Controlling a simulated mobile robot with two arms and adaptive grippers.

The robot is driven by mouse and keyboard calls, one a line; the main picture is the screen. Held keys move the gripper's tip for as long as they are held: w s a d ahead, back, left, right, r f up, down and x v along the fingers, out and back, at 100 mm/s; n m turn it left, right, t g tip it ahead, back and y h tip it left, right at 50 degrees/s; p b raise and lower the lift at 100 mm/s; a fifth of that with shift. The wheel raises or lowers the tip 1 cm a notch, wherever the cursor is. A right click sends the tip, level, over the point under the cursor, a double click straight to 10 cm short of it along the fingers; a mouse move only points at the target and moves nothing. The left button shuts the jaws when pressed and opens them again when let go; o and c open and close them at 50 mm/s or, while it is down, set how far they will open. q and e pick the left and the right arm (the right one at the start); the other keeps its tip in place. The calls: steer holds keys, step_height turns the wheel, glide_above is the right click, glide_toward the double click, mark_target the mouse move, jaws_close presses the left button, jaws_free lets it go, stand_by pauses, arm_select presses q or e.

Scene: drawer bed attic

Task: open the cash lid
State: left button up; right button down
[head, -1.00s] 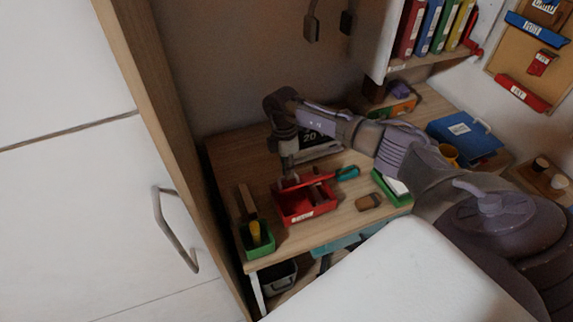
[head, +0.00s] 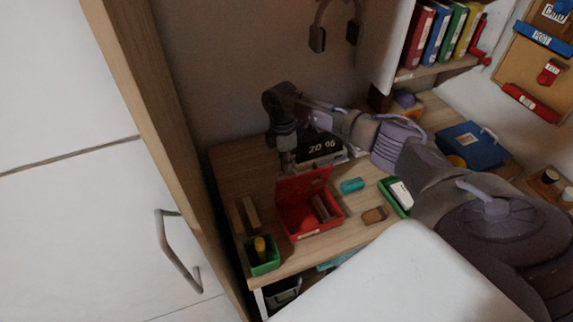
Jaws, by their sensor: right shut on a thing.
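The red cash box (head: 314,228) stands on the wooden desk, with a white label on its front. Its red lid (head: 303,184) stands raised at the back edge, close to upright, so the inside shows. A small dark brown item (head: 321,209) is inside the box. My right gripper (head: 287,165) reaches down from behind and is shut on the lid near its upper left edge. Its fingertips are partly hidden and dark. My left gripper is not in view.
A green cup (head: 262,262) with a yellow-topped item stands left of the box. A teal item (head: 352,185), a brown block (head: 375,215) and a green tray (head: 393,198) lie to the right. A dark calendar (head: 320,148) stands behind. A tall wooden panel (head: 165,140) borders the desk's left side.

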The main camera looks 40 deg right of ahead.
steer(key=shift+s+a+f, duration=0.25)
steer(key=shift+s+f, duration=0.3)
steer(key=shift+f, duration=0.3)
steer(key=c, duration=1.5)
jaws_free()
steer(key=shift+o, duration=1.2)
steer(key=shift+w+d+f, duration=0.1)
steer(key=shift+w+f, duration=0.05)
steer(key=shift+w, duration=0.15)
steer(key=shift+o, duration=0.3)
steer(key=shift+w+d, duration=0.15)
steer(key=shift+w, duration=0.15)
steer(key=shift+s+r, duration=0.15)
steer(key=shift+r, duration=0.45)
step_height(320, 180, up, 11)
steer(key=w, duration=0.2)
steer(key=shift+w+d+f, duration=0.2)
steer(key=shift+w+d, duration=0.1)
